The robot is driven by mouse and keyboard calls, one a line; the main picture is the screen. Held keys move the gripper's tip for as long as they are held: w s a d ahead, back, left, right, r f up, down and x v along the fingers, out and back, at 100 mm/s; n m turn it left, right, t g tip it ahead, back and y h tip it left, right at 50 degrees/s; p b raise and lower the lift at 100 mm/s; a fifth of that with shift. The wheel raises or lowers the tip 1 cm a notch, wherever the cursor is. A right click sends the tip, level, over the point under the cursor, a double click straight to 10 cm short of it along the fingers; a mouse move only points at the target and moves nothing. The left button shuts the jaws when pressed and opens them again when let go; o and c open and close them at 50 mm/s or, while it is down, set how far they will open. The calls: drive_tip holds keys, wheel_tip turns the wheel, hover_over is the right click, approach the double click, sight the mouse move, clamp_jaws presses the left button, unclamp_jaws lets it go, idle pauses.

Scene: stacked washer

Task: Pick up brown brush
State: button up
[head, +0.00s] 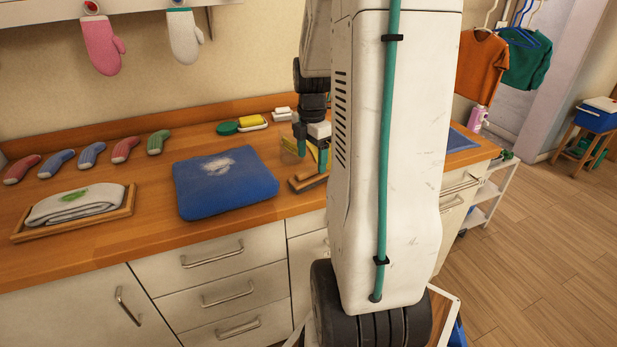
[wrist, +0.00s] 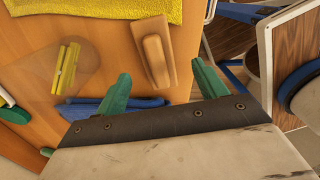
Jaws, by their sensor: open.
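The brown brush (wrist: 155,55) lies on the wooden counter, its long body pointing up the wrist view. In the head view the brush (head: 306,184) is near the counter's front edge, partly hidden by my arm. My gripper (wrist: 163,75) is open and empty, with green fingers. In the head view my gripper (head: 311,163) points down just over the brush; the height gap is unclear.
A folded blue cloth (head: 225,190) with a whitish patch lies left of the brush. A yellow cloth (wrist: 95,12) and yellow pegs (wrist: 67,70) lie nearby. A yellow sponge (head: 252,121) sits farther back. A wooden tray (head: 118,214) and several socks are at left.

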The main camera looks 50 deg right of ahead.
sight(310, 168)
drive_tip(key=f, duration=0.5)
drive_tip(key=shift+w, duration=0.2)
drive_tip(key=c, duration=1.1)
drive_tip(key=shift+r, duration=0.15)
drive_tip(key=shift+r, duration=0.65)
wheel_tip(310, 168, up, 2)
drive_tip(key=shift+r, duration=0.2)
drive_tip(key=s+a+r, duration=0.1)
drive_tip(key=s+a, duration=0.7)
drive_tip(key=s, duration=0.6)
